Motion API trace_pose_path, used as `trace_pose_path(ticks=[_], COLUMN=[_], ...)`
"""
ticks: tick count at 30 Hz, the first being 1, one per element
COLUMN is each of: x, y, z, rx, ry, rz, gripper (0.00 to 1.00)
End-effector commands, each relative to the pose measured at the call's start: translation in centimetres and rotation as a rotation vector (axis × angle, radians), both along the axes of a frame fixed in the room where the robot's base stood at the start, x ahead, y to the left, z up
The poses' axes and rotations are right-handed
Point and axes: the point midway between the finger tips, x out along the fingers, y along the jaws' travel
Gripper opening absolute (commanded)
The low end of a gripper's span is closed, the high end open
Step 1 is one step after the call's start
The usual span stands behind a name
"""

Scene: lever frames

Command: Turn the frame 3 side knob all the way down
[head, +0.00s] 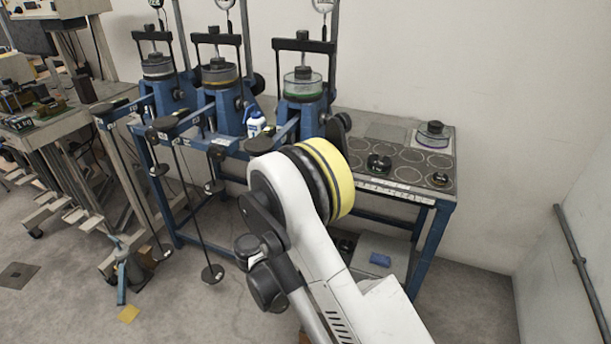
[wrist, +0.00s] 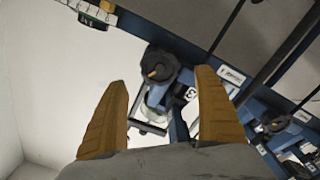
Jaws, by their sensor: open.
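Frame 3 (head: 303,84) is the rightmost of the blue lever frames in the head view, with a green-banded dish on it. Its black side knob (head: 343,121) shows at its right side, partly behind my arm. In the wrist view the side knob (wrist: 161,64) is a dark round knob with a yellow mark, seen beyond and between my fingertips. My gripper (wrist: 162,78) is open, its two yellow-brown fingers apart with nothing between them. I cannot tell how far the knob is from the fingertips. In the head view my arm hides the gripper.
Two more lever frames (head: 218,74) stand to the left, with hanging rods and weights. A white bottle (head: 256,124) stands beside frame 3. The bench (head: 410,190) to the right carries several dark weights. A wall rail (head: 580,262) is at far right.

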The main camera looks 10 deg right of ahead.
Motion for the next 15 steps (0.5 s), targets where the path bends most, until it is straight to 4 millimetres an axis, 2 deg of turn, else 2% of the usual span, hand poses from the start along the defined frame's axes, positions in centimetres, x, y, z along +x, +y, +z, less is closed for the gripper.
trace_pose_path(ticks=[15], x=[6.3], y=[-4.7], z=[0.0], rx=[-0.002], ry=[0.001], rz=[-0.002], gripper=[0.81])
